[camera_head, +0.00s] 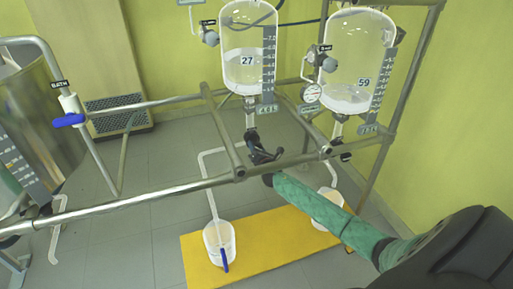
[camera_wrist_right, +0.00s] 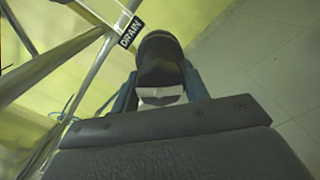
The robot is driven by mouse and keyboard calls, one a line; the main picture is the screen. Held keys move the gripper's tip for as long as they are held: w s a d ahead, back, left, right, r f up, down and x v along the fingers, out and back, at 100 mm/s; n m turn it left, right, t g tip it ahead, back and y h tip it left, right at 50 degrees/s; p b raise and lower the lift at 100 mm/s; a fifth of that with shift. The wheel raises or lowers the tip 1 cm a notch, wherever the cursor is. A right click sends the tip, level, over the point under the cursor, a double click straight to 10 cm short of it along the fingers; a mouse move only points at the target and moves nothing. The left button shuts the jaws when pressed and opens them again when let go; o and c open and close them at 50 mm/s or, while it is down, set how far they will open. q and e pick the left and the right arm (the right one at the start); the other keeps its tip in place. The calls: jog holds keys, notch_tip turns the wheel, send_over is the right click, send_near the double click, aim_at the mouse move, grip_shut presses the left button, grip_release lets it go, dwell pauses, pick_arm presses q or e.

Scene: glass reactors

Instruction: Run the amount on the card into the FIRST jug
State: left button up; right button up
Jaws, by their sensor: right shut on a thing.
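My right gripper (camera_head: 264,154) reaches in from the right and is shut on a dark drain handle below the left glass reactor (camera_head: 240,45). In the right wrist view the dark rounded handle (camera_wrist_right: 161,50) sits between the fingers, beside a DRAIN label (camera_wrist_right: 131,32). The left reactor bears the number 27 and holds pale liquid against its scale. A white pipe (camera_head: 211,185) leads down to the left jug (camera_head: 219,243), which has a blue handle and stands on a yellow mat (camera_head: 262,250). Its fill level is unclear. My left gripper is out of view. I cannot make out a readable amount card.
A second reactor (camera_head: 358,50), numbered 59, holds less liquid; a second jug (camera_head: 327,212) stands below it, partly behind my arm. Metal rails (camera_head: 130,198) cross in front. A steel bath vessel (camera_head: 35,125) and a blue-handled BATH valve (camera_head: 70,120) are at left.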

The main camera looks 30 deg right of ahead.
jog(key=shift+a+f, duration=0.1)
jog(key=o, duration=1)
jog(key=v, duration=0.7)
jog(key=shift+s, duration=0.4)
